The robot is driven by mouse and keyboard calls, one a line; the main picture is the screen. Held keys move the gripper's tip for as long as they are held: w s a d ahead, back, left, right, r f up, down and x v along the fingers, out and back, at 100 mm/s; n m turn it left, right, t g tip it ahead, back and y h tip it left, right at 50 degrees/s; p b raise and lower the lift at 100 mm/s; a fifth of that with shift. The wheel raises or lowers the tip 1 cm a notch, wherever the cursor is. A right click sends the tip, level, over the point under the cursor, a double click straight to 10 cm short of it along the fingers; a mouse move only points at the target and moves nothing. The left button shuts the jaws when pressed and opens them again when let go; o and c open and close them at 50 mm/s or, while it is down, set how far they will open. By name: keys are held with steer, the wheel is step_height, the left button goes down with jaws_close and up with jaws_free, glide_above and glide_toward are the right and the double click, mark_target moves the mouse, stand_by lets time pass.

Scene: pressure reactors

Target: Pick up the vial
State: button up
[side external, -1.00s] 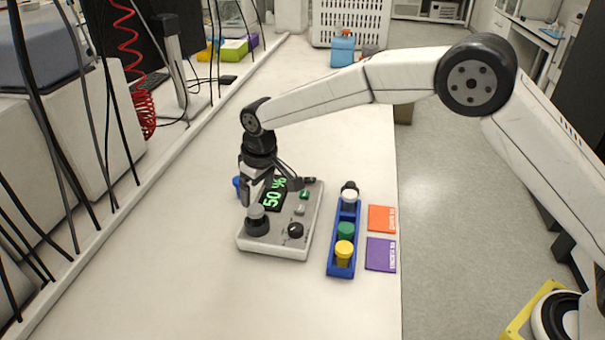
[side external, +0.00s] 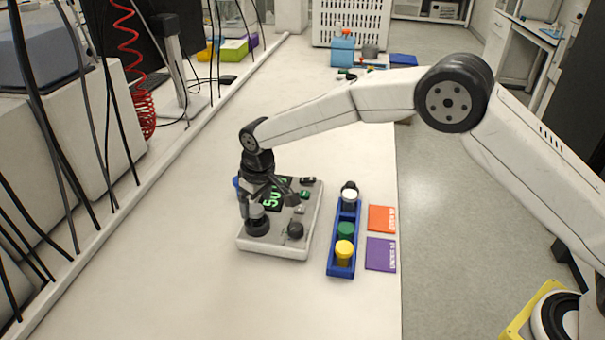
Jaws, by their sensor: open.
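Capped vials stand in a narrow blue rack (side external: 340,272) on the bench: a yellow-capped vial (side external: 344,250) at the near end, a green-capped vial (side external: 346,230) in the middle and a white-capped vial (side external: 349,197) toward the far end. I cannot tell which vial is the task's. The reactor unit (side external: 272,247), a light grey box, stands just left of the rack.
A dark knob (side external: 296,231) is on the unit's near right. An orange card (side external: 381,219) and a purple card (side external: 380,254) lie right of the rack, by the bench edge. The near bench is clear.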

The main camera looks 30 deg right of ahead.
mark_target(255, 209)
steer(key=shift+w+a+f, duration=0.1)
steer(key=shift+w+f, duration=0.1)
steer(key=shift+f, duration=0.65)
steer(key=shift+w+f, duration=0.15)
steer(key=shift+f, duration=0.7)
jaws_close()
steer(key=shift+r, duration=0.2)
steer(key=shift+r, duration=0.55)
steer(key=s+d+r, duration=0.2)
steer(key=s+r, duration=0.3)
steer(key=s, duration=0.1)
steer(key=s+d+r, duration=0.2)
steer(key=s+r, duration=0.4)
steer(key=s, duration=0.1)
steer(key=shift+s+d+r, duration=0.15)
steer(key=shift+d+r, duration=0.1)
